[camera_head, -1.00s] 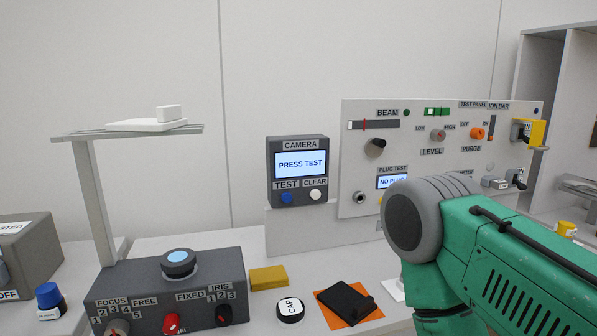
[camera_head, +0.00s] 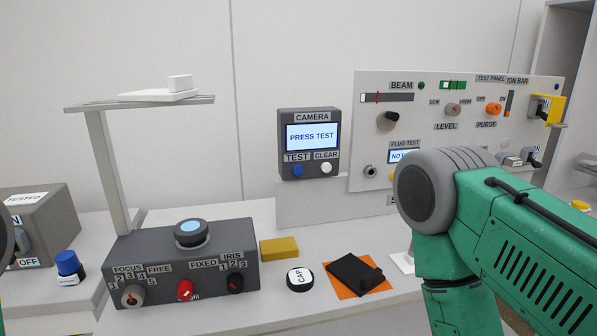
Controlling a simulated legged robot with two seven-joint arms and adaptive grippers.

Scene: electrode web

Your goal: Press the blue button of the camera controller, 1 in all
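The camera controller (camera_head: 309,118) is a dark grey box labelled CAMERA, mounted upright at the back in the middle of the view. Its screen (camera_head: 311,137) reads PRESS TEST. The blue button (camera_head: 297,171) sits under the TEST label, at the lower left of the box. A white button (camera_head: 326,167) sits beside it under CLEAR. My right arm, green and grey, comes in from the right, but its gripper is not visible. My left gripper is not visible either; only a dark rounded part shows at the left edge.
A test panel (camera_head: 443,131) with knobs and switches stands right of the controller. On the table are a dark box with FOCUS and IRIS knobs (camera_head: 212,238), a yellow block (camera_head: 279,249), a CAP disc (camera_head: 300,279) and a black item on an orange mat (camera_head: 354,272). A raised shelf (camera_head: 105,106) stands left.

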